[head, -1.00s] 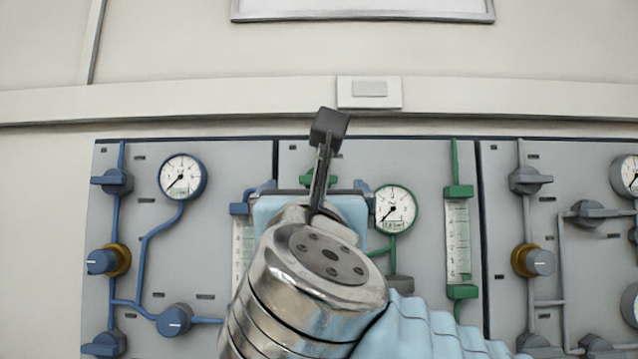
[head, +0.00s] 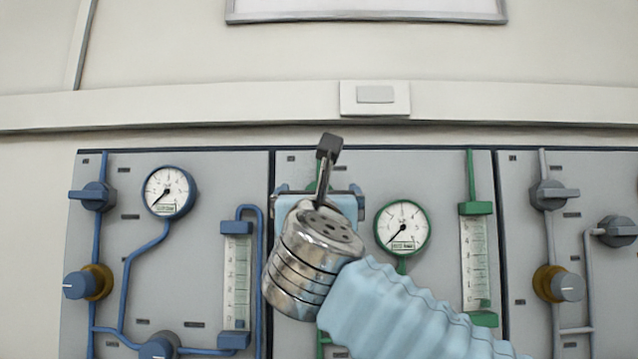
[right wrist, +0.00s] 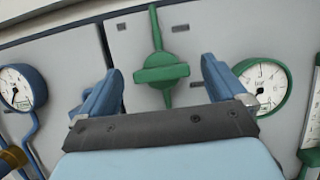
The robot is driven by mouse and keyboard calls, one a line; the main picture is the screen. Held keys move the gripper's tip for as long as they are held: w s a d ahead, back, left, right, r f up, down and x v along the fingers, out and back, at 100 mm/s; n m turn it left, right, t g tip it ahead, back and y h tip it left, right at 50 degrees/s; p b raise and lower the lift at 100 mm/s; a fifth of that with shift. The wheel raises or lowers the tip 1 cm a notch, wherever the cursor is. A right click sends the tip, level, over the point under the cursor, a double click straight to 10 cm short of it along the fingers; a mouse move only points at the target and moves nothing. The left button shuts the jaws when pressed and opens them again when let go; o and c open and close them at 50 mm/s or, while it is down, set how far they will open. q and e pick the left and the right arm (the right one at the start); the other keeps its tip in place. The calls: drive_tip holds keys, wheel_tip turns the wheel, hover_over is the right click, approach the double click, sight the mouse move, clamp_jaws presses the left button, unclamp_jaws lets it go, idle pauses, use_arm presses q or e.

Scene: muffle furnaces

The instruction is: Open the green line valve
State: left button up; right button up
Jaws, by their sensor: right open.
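The green line valve (right wrist: 160,74) shows in the right wrist view as a green handle lying crosswise on a vertical green pipe. My right gripper (right wrist: 158,85) is open, with one blue finger on each side of the valve handle. Whether the fingers touch the handle or are level with it in depth cannot be told. In the head view my right gripper (head: 318,190) is in front of the left part of the green panel, and my wrist hides the valve. My left gripper is not in view.
A green-rimmed gauge (head: 402,228) is right of my wrist, with a green flow meter (head: 476,262) farther right. The blue panel has a gauge (head: 168,192), a valve (head: 93,196) and a flow meter (head: 236,275). A grey-line valve (head: 552,195) is at the right.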

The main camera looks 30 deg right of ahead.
drive_tip(key=shift+x, duration=1.5)
drive_tip(key=c, duration=1)
drive_tip(key=shift+o, duration=0.2)
